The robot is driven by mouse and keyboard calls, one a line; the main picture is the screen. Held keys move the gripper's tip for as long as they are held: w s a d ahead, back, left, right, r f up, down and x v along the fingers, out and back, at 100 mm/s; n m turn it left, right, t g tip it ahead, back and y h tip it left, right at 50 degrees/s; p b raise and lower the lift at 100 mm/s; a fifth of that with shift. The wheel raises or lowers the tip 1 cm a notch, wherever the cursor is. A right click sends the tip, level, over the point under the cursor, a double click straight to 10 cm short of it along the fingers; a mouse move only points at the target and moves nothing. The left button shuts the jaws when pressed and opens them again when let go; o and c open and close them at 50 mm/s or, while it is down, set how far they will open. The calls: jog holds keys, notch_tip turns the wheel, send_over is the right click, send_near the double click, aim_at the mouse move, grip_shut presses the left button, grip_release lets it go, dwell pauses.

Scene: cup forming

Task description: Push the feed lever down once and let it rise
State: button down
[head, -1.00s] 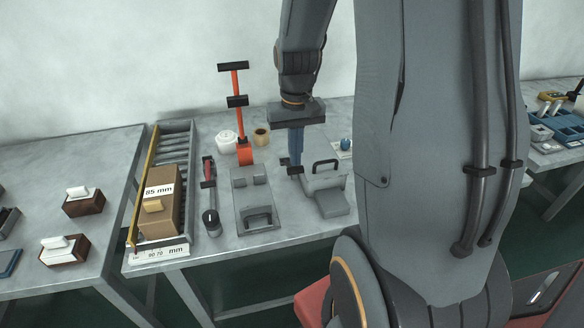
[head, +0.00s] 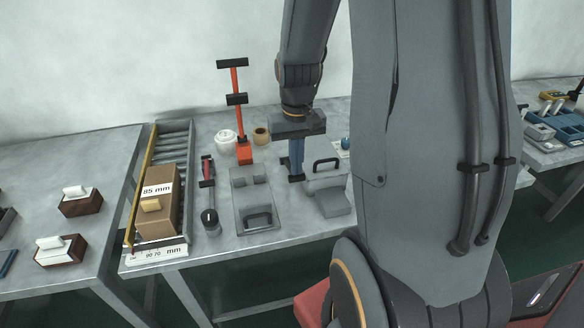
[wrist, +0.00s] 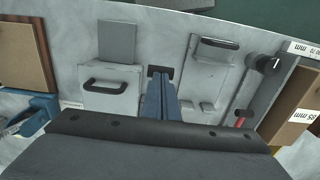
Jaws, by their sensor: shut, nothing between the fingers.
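My gripper (head: 296,171) is shut and empty, pointing straight down, with its blue fingers together. Its tips (wrist: 163,80) meet a small black pad (head: 296,179), which looks like the end of the feed lever. The pad also shows in the wrist view (wrist: 159,71), just beyond the fingertips. It sits low, at the left side of a grey box-shaped machine (head: 332,201) with a black handle (head: 326,163). The fingers seem to touch the pad from above. The lever's stem is mostly hidden behind the fingers.
A grey fixture (head: 244,192) stands just left of the pad. Beyond it are a long tool with a dark knob (head: 210,217) and a roller track with a cardboard box (head: 160,215). An orange stand (head: 238,120) and a white pot (head: 226,139) stand behind.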

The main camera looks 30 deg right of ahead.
jog(key=shift+s+f+b, duration=0.2)
jog(key=shift+f+b, duration=0.7)
jog(key=shift+f, duration=1.25)
notch_tip(320, 180, up, 11)
jog(key=p, duration=0.9)
jog(key=shift+p, duration=0.3)
jog(key=shift+a, duration=0.15)
jog(key=s+a+f+n+b, duration=0.1)
jog(key=s+a+b, duration=0.2)
jog(key=a, duration=0.3)
jog(key=s+a+f+n+t+b, duration=0.1)
jog(key=s+a+f+n+b, duration=0.1)
jog(key=a+b, duration=0.3)
jog(key=shift+s+a, duration=0.7)
jog(key=shift+s, duration=0.15)
